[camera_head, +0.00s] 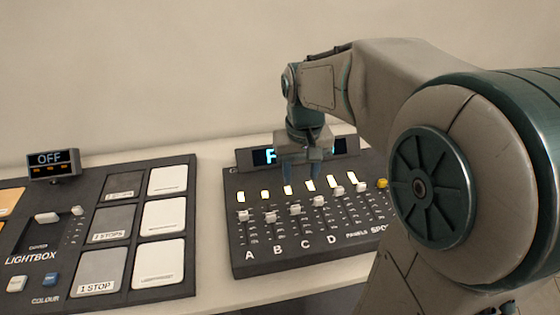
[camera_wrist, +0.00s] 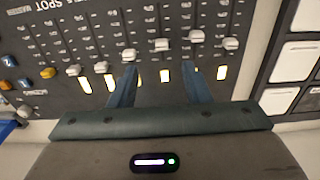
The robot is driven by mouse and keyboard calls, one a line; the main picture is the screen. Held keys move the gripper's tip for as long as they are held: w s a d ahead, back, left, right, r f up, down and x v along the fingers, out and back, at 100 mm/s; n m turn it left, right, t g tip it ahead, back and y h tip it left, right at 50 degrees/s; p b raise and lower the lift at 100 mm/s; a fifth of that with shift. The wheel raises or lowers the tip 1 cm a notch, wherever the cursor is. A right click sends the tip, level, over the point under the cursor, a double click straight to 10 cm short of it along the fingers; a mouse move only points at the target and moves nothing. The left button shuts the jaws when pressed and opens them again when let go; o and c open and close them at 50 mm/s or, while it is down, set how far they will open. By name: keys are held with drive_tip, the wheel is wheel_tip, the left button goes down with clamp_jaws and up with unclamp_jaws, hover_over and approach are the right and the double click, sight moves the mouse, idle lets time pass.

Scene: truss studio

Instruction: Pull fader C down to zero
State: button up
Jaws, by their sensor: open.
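The fader console carries a row of faders labelled A, B, C, D, panels and spot. Fader C's pale cap (camera_head: 295,209) is partway along its slot, below its lit strip. In the wrist view, where the console appears upside down, C's cap (camera_wrist: 162,45) lies just beyond the fingertips, between their lines. My gripper (camera_head: 300,182) is open above the lit strips at the faders' upper ends; both fingers also show in the wrist view (camera_wrist: 160,72). Nothing is between the fingers. Fader B's cap (camera_wrist: 197,36) and fader D's cap (camera_wrist: 129,55) are on either side.
A lightbox panel (camera_head: 122,295) with square tiles stands left of the console, with an OFF display (camera_head: 53,162). The console's display is partly hidden behind my gripper. A bare table strip separates the panels.

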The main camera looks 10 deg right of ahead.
sight(296, 207)
drive_tip(key=f, duration=0.4)
drive_tip(key=w+f, duration=0.1)
drive_tip(key=f, duration=0.4)
drive_tip(key=w+f, duration=0.1)
drive_tip(key=f, duration=0.3)
drive_tip(key=shift+f+p, duration=0.15)
drive_tip(key=shift+p, duration=0.15)
clamp_jaws()
drive_tip(key=shift+s, duration=0.1)
